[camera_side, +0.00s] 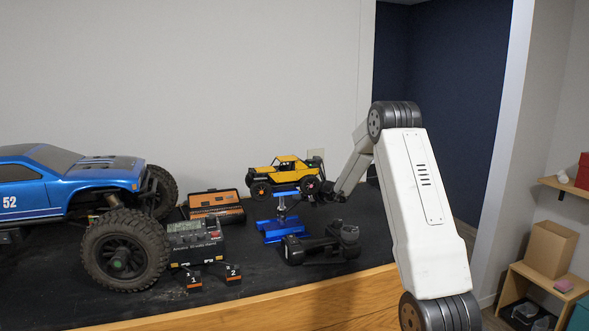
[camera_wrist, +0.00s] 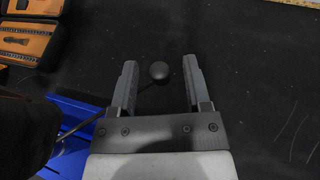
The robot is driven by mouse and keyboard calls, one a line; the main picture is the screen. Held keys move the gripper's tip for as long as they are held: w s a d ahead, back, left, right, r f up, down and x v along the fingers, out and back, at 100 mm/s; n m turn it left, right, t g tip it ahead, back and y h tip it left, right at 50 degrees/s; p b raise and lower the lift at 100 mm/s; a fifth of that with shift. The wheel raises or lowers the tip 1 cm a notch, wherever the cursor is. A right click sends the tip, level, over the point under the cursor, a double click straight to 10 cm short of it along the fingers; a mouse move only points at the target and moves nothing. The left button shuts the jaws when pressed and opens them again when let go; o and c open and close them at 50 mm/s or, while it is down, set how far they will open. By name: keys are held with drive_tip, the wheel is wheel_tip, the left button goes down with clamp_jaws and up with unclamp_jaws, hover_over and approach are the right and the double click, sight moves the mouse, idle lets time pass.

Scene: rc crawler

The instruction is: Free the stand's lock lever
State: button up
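In the side view, a yellow crawler truck (camera_side: 284,172) sits on top of a blue stand (camera_side: 282,228). My gripper (camera_side: 328,194) is low beside the stand, on its right. In the wrist view, the lock lever is a thin dark rod (camera_wrist: 83,124) ending in a round black knob (camera_wrist: 158,71). The rod runs from the blue stand base (camera_wrist: 72,135) at lower left, past the left finger. The knob appears between the two spread fingers of my gripper (camera_wrist: 160,67), with gaps on both sides. The lever is too small to make out in the side view.
A black handheld controller (camera_side: 322,244) lies in front of the stand. An orange-and-black tool case (camera_side: 216,207), a charger (camera_side: 195,240) and a large blue truck (camera_side: 80,187) are to the left. In the wrist view, the black mat (camera_wrist: 265,90) is clear on the right.

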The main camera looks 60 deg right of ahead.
drive_tip(key=shift+s+r, duration=0.1)
drive_tip(key=shift+s, duration=0.05)
drive_tip(key=shift+v, duration=3.75)
